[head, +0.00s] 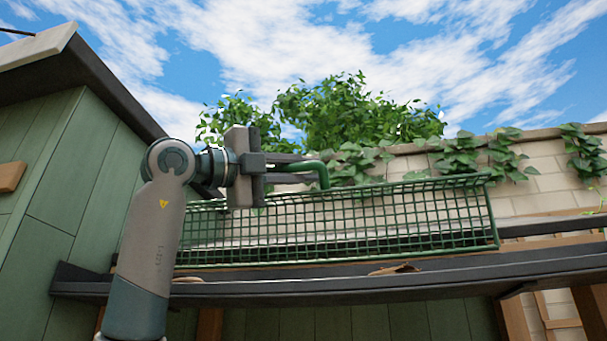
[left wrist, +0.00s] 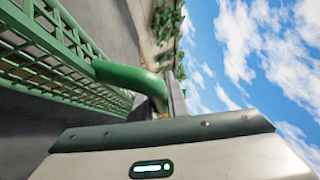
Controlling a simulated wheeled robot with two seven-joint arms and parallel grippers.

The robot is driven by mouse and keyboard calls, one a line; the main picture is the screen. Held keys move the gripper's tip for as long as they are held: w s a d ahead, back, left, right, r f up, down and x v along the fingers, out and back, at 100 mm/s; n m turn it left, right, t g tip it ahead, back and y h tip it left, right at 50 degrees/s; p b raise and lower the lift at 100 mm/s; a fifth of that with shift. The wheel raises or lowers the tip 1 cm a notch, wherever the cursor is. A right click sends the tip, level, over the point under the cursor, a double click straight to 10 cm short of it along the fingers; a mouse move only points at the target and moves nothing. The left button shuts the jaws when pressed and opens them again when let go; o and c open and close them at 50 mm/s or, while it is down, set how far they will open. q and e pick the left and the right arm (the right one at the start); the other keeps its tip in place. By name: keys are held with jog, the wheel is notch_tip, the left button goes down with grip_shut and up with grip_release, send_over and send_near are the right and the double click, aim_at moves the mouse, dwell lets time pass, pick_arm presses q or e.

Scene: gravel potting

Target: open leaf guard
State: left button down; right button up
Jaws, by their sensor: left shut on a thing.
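The leaf guard (head: 400,222) is a long green wire mesh panel standing tilted up along the dark gutter (head: 330,290). A green tube handle (head: 323,172) rises at its top edge. My left gripper (head: 302,170) comes in from the left and is shut on this handle. In the left wrist view the handle (left wrist: 130,76) bends out from the mesh (left wrist: 50,50) toward my gripper (left wrist: 160,105). The wrist housing hides most of the fingers there. My right gripper is not in view.
A dry brown leaf (head: 396,269) lies at the gutter below the mesh. A pale block wall (head: 530,185) with hanging ivy stands behind. A green plank wall with a dark roof edge (head: 110,90) is close at the left. Open sky is above.

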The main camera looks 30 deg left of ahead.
pick_arm(q)
jog(key=shift+w+f, duration=0.1)
jog(key=c, duration=2)
grip_release()
jog(key=shift+w, duration=0.25)
jog(key=shift+s, duration=0.2)
jog(key=shift+b+v, duration=3.85)
jog(key=shift+v, duration=4.85)
jog(key=shift+w, duration=0.1)
